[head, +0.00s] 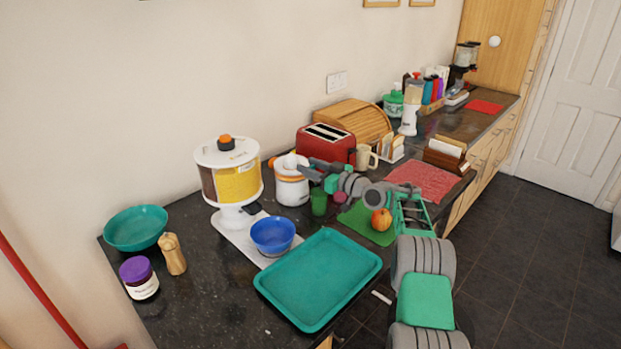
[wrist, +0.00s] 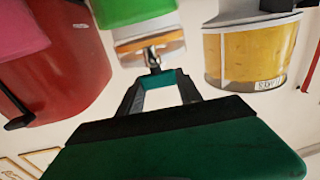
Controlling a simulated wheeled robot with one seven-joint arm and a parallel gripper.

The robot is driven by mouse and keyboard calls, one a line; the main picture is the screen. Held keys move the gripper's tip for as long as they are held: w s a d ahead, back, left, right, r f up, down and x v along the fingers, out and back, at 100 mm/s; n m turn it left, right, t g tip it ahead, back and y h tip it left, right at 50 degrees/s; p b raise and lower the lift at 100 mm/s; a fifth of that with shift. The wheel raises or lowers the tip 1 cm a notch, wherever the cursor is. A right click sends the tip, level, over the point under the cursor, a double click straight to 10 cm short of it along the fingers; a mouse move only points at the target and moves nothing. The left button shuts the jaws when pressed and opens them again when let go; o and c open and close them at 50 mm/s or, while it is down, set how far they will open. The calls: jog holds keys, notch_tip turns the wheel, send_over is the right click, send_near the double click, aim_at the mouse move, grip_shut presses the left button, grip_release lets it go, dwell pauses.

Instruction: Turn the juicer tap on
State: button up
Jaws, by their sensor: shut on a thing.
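The juicer (head: 291,187) is a white appliance with an orange band, standing near the wall between the drinks dispenser and the red toaster. My gripper (head: 308,170) is at the juicer's right side in the head view. In the wrist view my gripper (wrist: 155,76) has its fingertips shut on the tap. The exact grip is small, and in the head view the tap is hidden by the gripper.
A green cup (head: 318,202) stands close below my gripper. A red toaster (head: 324,146) is behind it, and a yellow-filled dispenser (head: 240,180) stands left. A blue bowl (head: 272,236), teal tray (head: 322,280) and orange fruit (head: 381,220) on a green mat occupy the front.

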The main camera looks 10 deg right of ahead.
jog(key=shift+f+n+b, duration=0.15)
jog(key=shift+n+b, duration=0.15)
jog(key=shift+b, duration=0.6)
jog(key=shift+r+g+y, duration=0.25)
jog(key=shift+g+y, duration=0.05)
jog(key=shift+y, duration=0.1)
jog(key=o, duration=1.4)
jog(key=shift+f, duration=0.1)
jog(key=b+v, duration=0.2)
jog(key=v, duration=0.6)
jog(key=shift+a, duration=0.1)
